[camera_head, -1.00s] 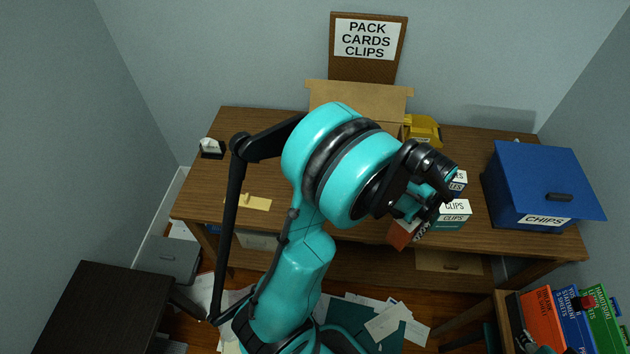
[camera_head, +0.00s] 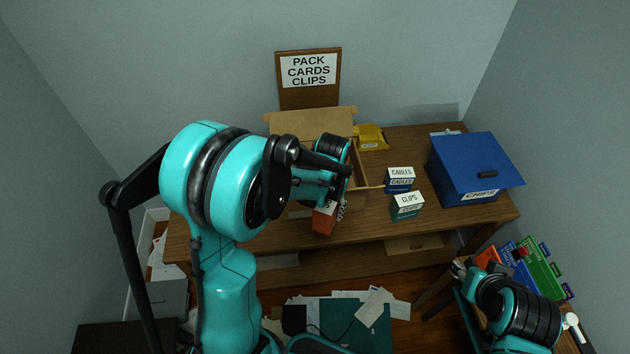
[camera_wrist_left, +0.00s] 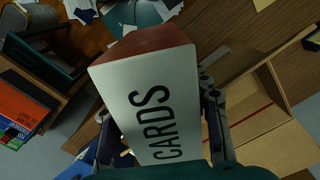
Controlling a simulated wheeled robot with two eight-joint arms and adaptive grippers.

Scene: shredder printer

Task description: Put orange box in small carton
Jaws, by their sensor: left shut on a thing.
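The orange box (camera_head: 323,220), lettered CARDS on its white face (camera_wrist_left: 155,115), is held tilted in my left gripper (camera_head: 337,203). The fingers press its sides in the left wrist view (camera_wrist_left: 162,130). In the head view it hangs at the desk's front edge, in front of the carton. The small carton (camera_head: 300,122) stands open at the back of the desk, its rear flap raised; my left arm hides much of it. It also shows at the right of the wrist view (camera_wrist_left: 262,118). My right gripper (camera_head: 459,269) is low at the right, too small to judge.
CABLES (camera_head: 400,175) and CLIPS (camera_head: 407,201) boxes stand right of the carton on the desk (camera_head: 455,220). A blue CHIPS bin (camera_head: 470,165) is farther right and a yellow object (camera_head: 371,138) behind. Binders (camera_head: 540,270) and scattered papers (camera_head: 375,305) lie below.

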